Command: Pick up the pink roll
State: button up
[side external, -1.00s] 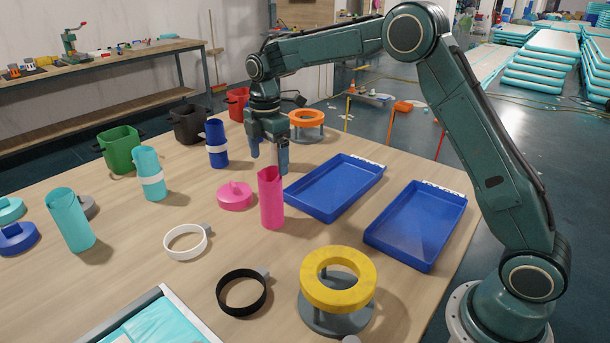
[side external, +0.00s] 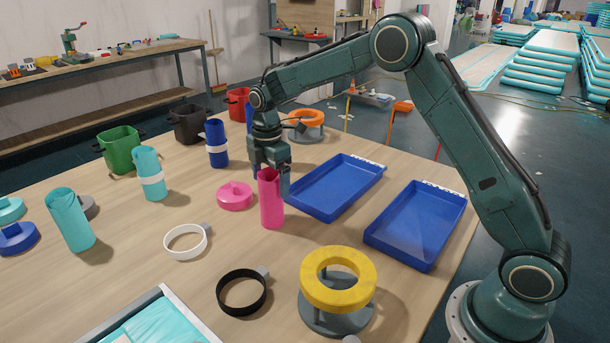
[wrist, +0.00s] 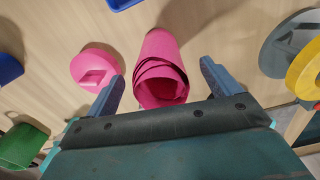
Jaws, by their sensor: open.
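The pink roll (side external: 271,200) stands upright on the wooden table, a loosely coiled tube, in the middle of the side view. In the wrist view the pink roll (wrist: 160,72) shows its coiled top end. My gripper (side external: 270,172) is open, with its blue fingers low at the top part of the roll, partly behind it in the side view. In the wrist view the fingers of my gripper (wrist: 160,88) sit on either side of the roll, with gaps, not closed on it.
A pink lidded disc (side external: 235,196) lies left of the roll. Two blue trays (side external: 335,187) are to the right. A yellow ring on a stand (side external: 338,279), a black ring (side external: 242,292) and a white ring (side external: 186,242) lie in front. Blue and teal rolls stand to the left.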

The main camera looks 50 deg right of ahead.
jog(key=shift+c, duration=0.2)
dwell(0.3)
jog(key=c, duration=1.2)
jog(key=shift+c, duration=0.2)
jog(key=shift+r, duration=0.2)
notch_tip(320, 180, up, 20)
jog(key=shift+f, duration=0.15)
